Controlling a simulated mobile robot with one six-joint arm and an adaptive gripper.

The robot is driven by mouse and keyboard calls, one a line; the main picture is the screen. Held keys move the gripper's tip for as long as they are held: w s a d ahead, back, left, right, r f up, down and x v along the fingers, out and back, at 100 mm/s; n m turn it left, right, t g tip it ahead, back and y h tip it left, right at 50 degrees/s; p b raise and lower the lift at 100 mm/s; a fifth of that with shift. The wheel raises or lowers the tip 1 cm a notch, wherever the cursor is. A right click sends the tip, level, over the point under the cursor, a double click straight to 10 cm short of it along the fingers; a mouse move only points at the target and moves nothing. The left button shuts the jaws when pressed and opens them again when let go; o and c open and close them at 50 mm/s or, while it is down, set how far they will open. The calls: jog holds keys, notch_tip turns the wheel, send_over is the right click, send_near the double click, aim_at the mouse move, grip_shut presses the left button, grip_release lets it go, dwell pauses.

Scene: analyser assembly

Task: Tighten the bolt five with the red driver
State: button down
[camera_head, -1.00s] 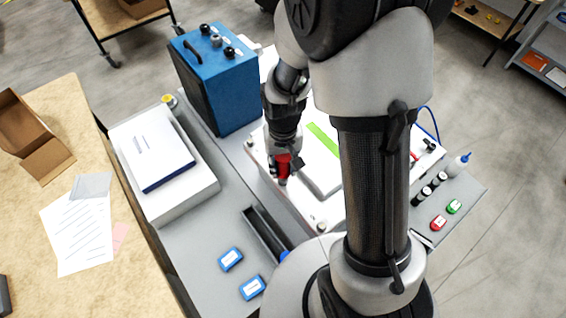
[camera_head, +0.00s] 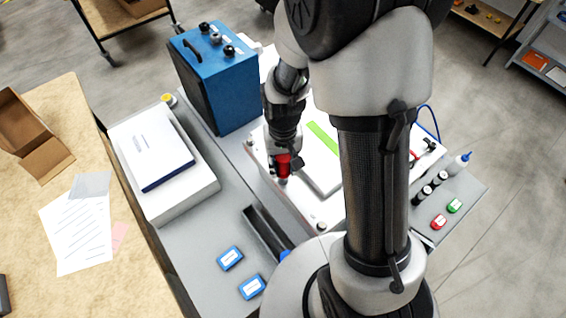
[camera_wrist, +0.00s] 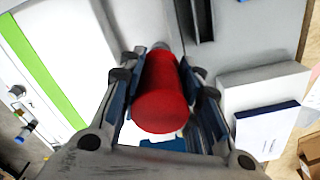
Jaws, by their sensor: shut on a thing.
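My gripper (camera_head: 284,158) is shut on the red driver (camera_wrist: 161,95), whose round red handle fills the space between the fingers in the wrist view. In the head view the driver's red handle (camera_head: 283,166) shows low at the near left edge of the white analyser plate (camera_head: 297,197). The driver's tip is mostly hidden behind the handle in the wrist view. I cannot tell whether it touches a bolt. A small bolt-like fitting (camera_head: 321,226) shows at the plate's near corner. I cannot tell which bolt is number five.
A blue instrument box (camera_head: 225,85) stands behind and left of my gripper. A dark open slot tray (camera_head: 265,233) and two blue-labelled boxes (camera_head: 231,258) lie on the grey bench. A white box with a book (camera_head: 152,160) is at the left. My arm hides part of the plate.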

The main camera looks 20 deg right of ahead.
jog(key=m, duration=0.5)
jog(key=m+b, duration=0.1)
jog(key=m, duration=1.2)
jog(key=shift+m, duration=0.3)
jog(key=c, duration=1.3)
grip_release()
jog(key=shift+c, duration=0.6)
